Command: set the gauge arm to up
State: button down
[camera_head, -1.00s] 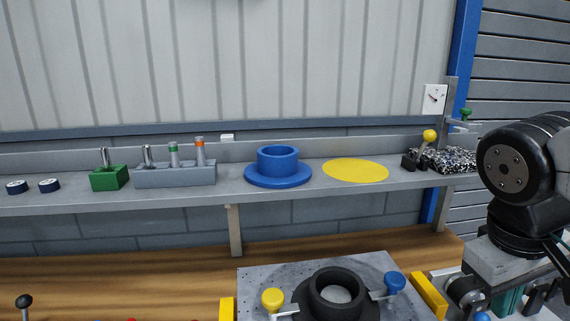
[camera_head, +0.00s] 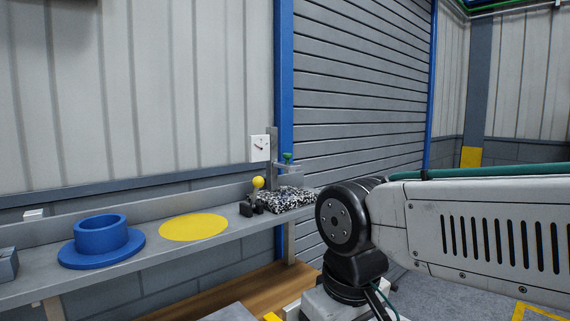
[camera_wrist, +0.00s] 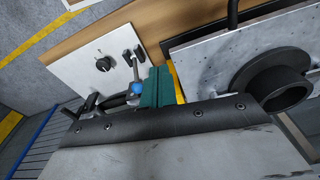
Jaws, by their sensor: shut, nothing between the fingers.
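At the right end of the shelf, a grey upright post (camera_head: 273,146) carries a short side arm with a green knob (camera_head: 287,157). A small white dial (camera_head: 260,147) is beside the post. A lever with a yellow ball (camera_head: 258,183) stands upright on a black base in front of them. I cannot tell for sure which of these is the gauge arm. My gripper (camera_wrist: 157,87), with teal fingers, is shut and empty in the wrist view. It is close to a blue ball (camera_wrist: 137,89) on a metal stem; touching or apart is unclear. The head view does not show my gripper.
The shelf holds a blue flanged ring (camera_head: 101,236), a yellow disc (camera_head: 194,227) and a speckled dark patch (camera_head: 287,199). The wrist view shows a white panel with a black knob (camera_wrist: 103,64) and a grey plate with a black ring (camera_wrist: 272,80). Floor at right is clear.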

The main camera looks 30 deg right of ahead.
aim_at(286, 165)
jog(key=u, duration=0.05)
jog(key=k, duration=1.1)
jog(key=z, duration=0.8)
jog(key=i, duration=1.2)
jog(key=u, duration=0.65)
